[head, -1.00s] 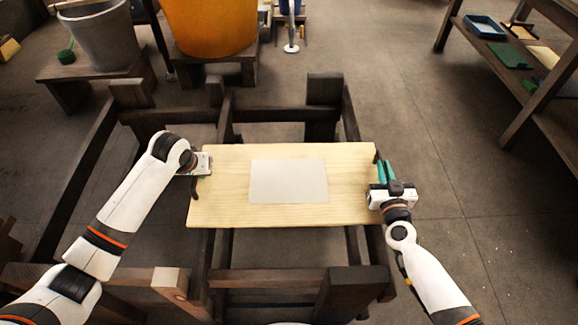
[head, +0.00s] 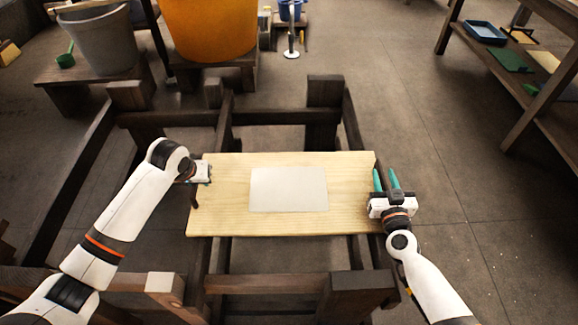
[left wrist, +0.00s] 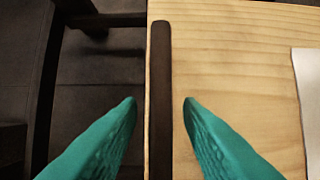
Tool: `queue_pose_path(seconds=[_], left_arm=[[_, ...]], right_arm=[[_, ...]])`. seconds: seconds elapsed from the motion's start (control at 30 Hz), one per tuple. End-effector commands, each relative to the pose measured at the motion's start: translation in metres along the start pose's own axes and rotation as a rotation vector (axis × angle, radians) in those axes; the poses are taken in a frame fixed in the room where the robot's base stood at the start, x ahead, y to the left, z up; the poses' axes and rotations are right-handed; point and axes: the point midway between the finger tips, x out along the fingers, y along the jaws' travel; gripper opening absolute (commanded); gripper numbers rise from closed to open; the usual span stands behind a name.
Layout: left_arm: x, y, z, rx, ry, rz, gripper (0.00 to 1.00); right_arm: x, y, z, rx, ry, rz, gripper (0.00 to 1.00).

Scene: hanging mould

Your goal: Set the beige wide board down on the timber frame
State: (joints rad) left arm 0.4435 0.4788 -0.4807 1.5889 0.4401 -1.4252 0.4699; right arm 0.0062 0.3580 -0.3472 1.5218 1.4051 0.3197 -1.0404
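The beige wide board (head: 225,220) lies level across the dark timber frame (head: 350,120), with a pale rectangular sheet (head: 288,190) on its middle. It looks set on the rails, though the contact underneath is hidden. A dark handle strip (left wrist: 160,95) runs along its left end. In the left wrist view my left gripper (left wrist: 160,102) is open, with its teal fingers on either side of this strip and a gap to each. My right gripper (head: 387,180) is open at the board's right end, its teal fingers spread; the right handle is mostly hidden.
An orange tub (head: 210,30) and a grey bucket (head: 100,40) stand on low wooden stands behind the frame. A shelf (head: 540,100) with a blue tray (head: 485,32) stands at the far right. The floor between frame and shelf is clear.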

Motion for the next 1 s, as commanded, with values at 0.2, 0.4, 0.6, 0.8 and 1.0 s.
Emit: queue_pose_path(seconds=[0.2,0.4,0.6,0.8,1.0], left_arm=[[-0.042,0.000,0.001,0.002,-0.005,-0.001,0.33],[-0.083,0.000,0.001,0.002,-0.005,0.000,0.33],[-0.107,0.000,0.000,0.000,-0.002,0.000,0.33],[-0.113,0.000,0.000,0.000,0.000,0.001,0.33],[-0.113,0.001,0.000,0.000,-0.001,0.001,0.33]], right_arm=[[0.000,0.000,0.000,0.000,0.000,0.000,0.33],[0.000,0.000,0.000,0.000,0.000,0.000,0.33],[0.000,0.000,0.000,0.001,0.000,0.000,0.33],[-0.014,0.001,-0.002,0.002,0.003,0.001,0.33],[-0.054,0.001,-0.002,0.001,0.004,0.001,0.33]])
